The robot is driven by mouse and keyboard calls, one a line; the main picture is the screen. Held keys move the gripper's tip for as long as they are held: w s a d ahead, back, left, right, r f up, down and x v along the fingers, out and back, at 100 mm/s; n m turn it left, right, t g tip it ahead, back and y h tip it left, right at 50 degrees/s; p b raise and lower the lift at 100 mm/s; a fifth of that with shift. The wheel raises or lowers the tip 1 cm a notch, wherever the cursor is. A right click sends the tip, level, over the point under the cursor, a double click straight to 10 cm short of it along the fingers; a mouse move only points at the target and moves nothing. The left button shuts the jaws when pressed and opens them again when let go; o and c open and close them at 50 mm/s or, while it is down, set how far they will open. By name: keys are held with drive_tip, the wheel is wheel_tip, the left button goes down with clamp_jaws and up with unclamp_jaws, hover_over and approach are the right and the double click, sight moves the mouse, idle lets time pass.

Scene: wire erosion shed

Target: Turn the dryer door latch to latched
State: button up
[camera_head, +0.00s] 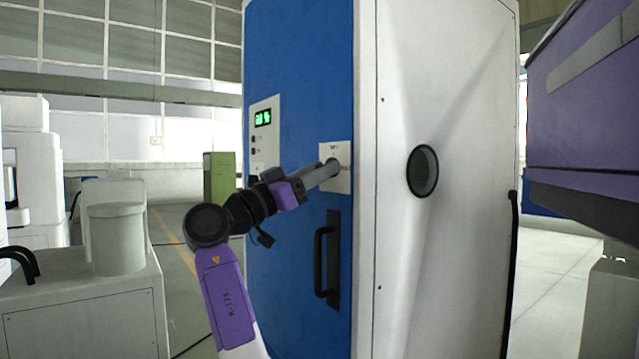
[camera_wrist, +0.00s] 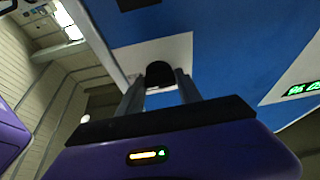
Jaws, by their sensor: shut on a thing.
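The dryer is a tall cabinet with a blue front door (camera_head: 290,60) and a white side. The latch sits on a white plate (camera_head: 343,183) at the right edge of the blue door. My gripper (camera_head: 330,168) reaches this plate and is shut on the latch. In the wrist view the dark, rounded latch knob (camera_wrist: 160,73) is between the two grey fingers, in front of the white plate (camera_wrist: 182,50). The fingers hide part of the latch in the head view. The labels on the plate are too small to read, so I cannot tell the latch's position.
A black vertical door handle (camera_head: 327,260) is below the latch. A panel with a green display (camera_head: 263,118) is to its left. A round dark port (camera_head: 422,171) is on the white side. A purple machine (camera_head: 585,110) stands at right, a grey cabinet (camera_head: 85,300) at left.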

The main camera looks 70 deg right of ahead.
drive_tip(key=shift+m, duration=0.3)
drive_tip(key=o, duration=1.4)
drive_tip(key=shift+p+v, duration=0.3)
drive_tip(key=shift+v, duration=3.65)
drive_tip(key=shift+w, duration=0.1)
